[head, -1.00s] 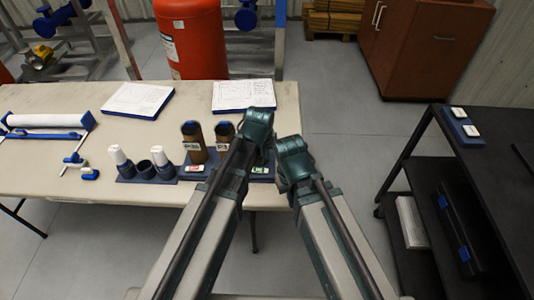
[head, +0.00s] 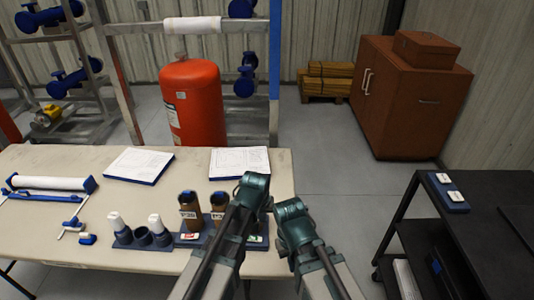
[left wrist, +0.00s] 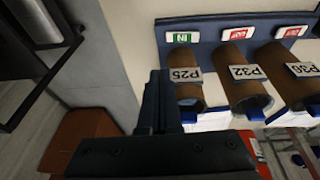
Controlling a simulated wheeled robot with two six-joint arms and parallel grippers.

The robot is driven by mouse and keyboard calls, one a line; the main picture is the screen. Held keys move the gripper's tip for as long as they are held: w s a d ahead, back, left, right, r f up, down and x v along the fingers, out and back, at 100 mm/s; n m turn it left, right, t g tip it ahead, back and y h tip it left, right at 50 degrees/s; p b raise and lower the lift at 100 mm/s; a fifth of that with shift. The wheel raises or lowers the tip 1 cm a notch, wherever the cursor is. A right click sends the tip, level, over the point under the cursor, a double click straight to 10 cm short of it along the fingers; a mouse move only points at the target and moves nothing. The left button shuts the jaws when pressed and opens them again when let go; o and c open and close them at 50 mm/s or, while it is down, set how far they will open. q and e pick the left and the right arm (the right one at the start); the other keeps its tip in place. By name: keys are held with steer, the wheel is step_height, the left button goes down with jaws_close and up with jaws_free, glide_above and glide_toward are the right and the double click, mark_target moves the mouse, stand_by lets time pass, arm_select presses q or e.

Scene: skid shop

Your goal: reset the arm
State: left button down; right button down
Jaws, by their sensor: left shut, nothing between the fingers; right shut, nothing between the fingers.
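In the head view my left arm comes up from the bottom to its dark green end, with the left gripper (head: 255,186) over the table's front right corner. In the left wrist view the black fingers of the left gripper (left wrist: 160,100) are together with nothing between them, near the edge of the tube rack. My right gripper (head: 290,212) is lower and to the right, just off the table's right edge; it is shut and holds nothing visible. Both arms stretch forward close together. The arms hide part of the rack.
The table (head: 60,160) carries brown labelled tubes (head: 189,207) in a blue rack (left wrist: 230,25), white-capped bottles (head: 116,222) and papers (head: 140,164). A black cart (head: 470,190) stands right. A red tank (head: 192,100) and brown cabinet (head: 410,100) stand behind. Floor between table and cart is clear.

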arm_select(q)
steer(key=s+a+m+g+y, duration=0.1)
steer(key=s+m+g, duration=0.1)
steer(key=s, duration=0.6)
steer(key=s+a+m+g+y, duration=0.1)
steer(key=s, duration=0.7)
steer(key=shift+a+f+m+g, duration=0.3)
steer(key=shift+f+m+g, duration=0.1)
